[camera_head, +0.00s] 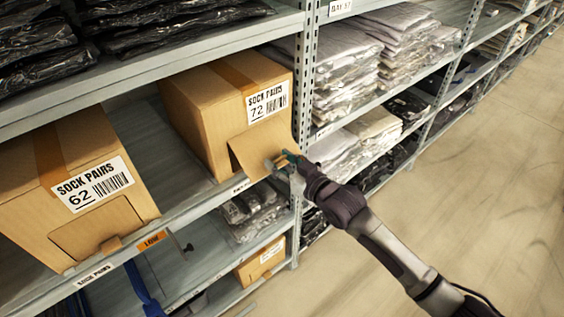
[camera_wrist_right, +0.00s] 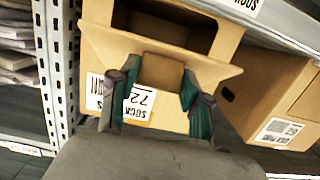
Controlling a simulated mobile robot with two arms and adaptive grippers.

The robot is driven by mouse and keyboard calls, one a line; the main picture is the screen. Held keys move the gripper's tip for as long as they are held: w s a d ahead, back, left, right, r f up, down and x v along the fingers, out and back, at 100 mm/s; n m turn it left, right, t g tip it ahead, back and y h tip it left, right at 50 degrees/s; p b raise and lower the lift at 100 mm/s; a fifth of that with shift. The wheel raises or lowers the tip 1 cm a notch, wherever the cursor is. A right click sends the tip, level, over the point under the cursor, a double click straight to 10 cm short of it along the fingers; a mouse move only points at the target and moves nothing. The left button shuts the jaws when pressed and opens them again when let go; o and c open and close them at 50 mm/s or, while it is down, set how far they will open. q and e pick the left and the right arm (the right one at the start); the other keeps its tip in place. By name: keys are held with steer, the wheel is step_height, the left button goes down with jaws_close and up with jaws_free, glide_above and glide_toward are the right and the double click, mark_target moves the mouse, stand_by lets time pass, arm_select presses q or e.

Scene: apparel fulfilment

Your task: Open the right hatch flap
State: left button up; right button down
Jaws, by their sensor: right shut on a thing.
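The right hatch flap (camera_head: 248,153) is on the front of the cardboard box marked SOCK PAIRS 72 (camera_head: 205,90), on the middle shelf. The flap is swung outward from the box front. My right gripper (camera_head: 281,161) is shut on the tab at the flap's edge. In the right wrist view the tab (camera_wrist_right: 161,74) sits between the green fingertips, and a dark opening (camera_wrist_right: 160,27) shows in the box. The left hatch flap (camera_head: 97,228), on the box marked SOCK PAIRS 62 (camera_head: 95,155), lies closed. My left gripper is not in view.
A metal upright (camera_head: 303,95) stands close right of the box. The shelf's front edge (camera_head: 215,200) runs below the flap. Bagged clothes (camera_head: 330,70) fill the bay to the right. The aisle floor (camera_head: 480,190) is clear.

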steer(key=shift+w+a+r, duration=0.1)
steer(key=shift+w+r, duration=0.1)
steer(key=shift+r, duration=0.75)
steer(key=c, duration=0.8)
jaws_free()
steer(key=shift+f, duration=0.1)
steer(key=shift+o, duration=1.4)
steer(key=shift+w+a+f, duration=0.1)
steer(key=shift+a+f, duration=0.05)
steer(key=shift+a, duration=0.05)
steer(key=shift+f, duration=0.2)
steer(key=shift+s+d, duration=0.4)
steer(key=v, duration=1.1)
steer(key=shift+a, duration=0.1)
